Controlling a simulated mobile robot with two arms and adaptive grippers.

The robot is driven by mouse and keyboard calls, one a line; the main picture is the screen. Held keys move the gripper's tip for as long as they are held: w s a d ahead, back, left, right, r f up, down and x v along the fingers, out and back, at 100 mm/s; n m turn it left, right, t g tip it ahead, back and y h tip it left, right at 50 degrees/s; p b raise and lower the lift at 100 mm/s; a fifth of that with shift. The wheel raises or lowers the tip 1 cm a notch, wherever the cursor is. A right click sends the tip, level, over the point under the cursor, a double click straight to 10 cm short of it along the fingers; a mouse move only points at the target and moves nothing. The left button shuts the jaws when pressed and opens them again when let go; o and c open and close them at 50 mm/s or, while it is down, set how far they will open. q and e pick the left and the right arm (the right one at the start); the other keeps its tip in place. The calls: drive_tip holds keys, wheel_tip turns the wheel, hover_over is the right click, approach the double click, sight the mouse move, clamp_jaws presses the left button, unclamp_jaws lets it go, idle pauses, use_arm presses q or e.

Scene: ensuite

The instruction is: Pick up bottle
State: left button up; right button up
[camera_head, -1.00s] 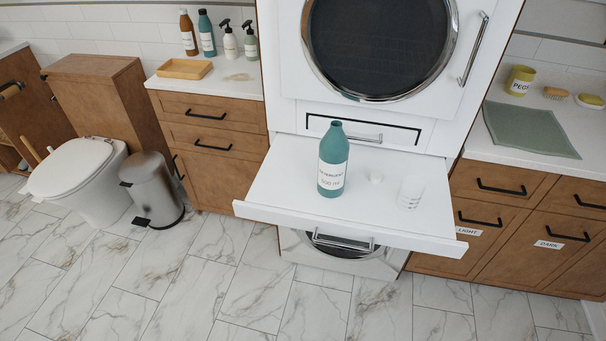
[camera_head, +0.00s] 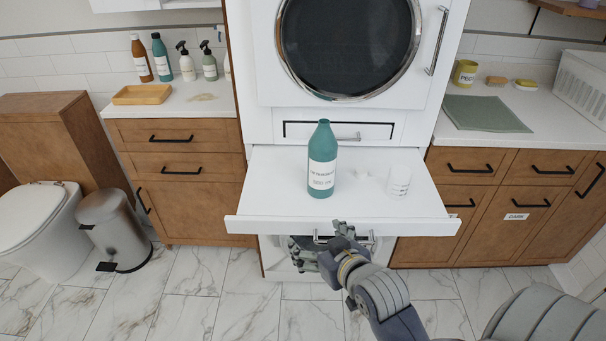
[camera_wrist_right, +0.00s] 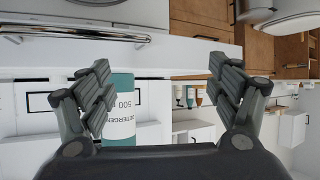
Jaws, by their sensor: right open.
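A teal detergent bottle (camera_head: 323,160) with a white label stands upright on the white pull-out shelf (camera_head: 268,190). My right gripper (camera_head: 318,243) is open and empty at the front edge of the shelf, below and in front of the bottle. In the right wrist view, the bottle (camera_wrist_right: 120,112) shows beyond the open fingers (camera_wrist_right: 160,85), partly hidden by the left finger. It is left of the middle of the gap and looks apart from the fingers. My left gripper is not in view.
A clear measuring cup (camera_head: 399,184) and a small white cap (camera_head: 363,174) stand right of the bottle. A dryer (camera_head: 350,45) is above the shelf. Other bottles (camera_head: 161,58) and a yellow tray (camera_head: 142,94) are on the left counter. A bin (camera_head: 113,232) stands on the floor.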

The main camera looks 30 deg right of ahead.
sight(328, 158)
drive_tip(key=w+d+r+t+h, duration=0.1)
drive_tip(key=w+d+r, duration=0.2)
drive_tip(key=w+d+r+m+t+h, duration=0.1)
drive_tip(key=w+d+r+t, duration=0.1)
drive_tip(key=w+d+r, duration=0.1)
drive_tip(key=w+d+r+m+t+h+p, duration=0.1)
drive_tip(key=w+d+r+t, duration=0.1)
drive_tip(key=w+r, duration=0.2)
drive_tip(key=shift+d+r, duration=0.4)
drive_tip(key=shift+r, duration=0.1)
drive_tip(key=shift+w+d+r, duration=0.1)
drive_tip(key=shift+w+r, duration=0.05)
drive_tip(key=shift+w, duration=0.15)
drive_tip(key=p+x, duration=0.1)
drive_tip(key=x, duration=0.2)
drive_tip(key=shift+w+d+r, duration=0.1)
drive_tip(key=shift+w+d, duration=0.05)
drive_tip(key=shift+d, duration=0.1)
drive_tip(key=shift+w+d, duration=0.1)
drive_tip(key=shift+w, duration=0.45)
drive_tip(key=c, duration=2)
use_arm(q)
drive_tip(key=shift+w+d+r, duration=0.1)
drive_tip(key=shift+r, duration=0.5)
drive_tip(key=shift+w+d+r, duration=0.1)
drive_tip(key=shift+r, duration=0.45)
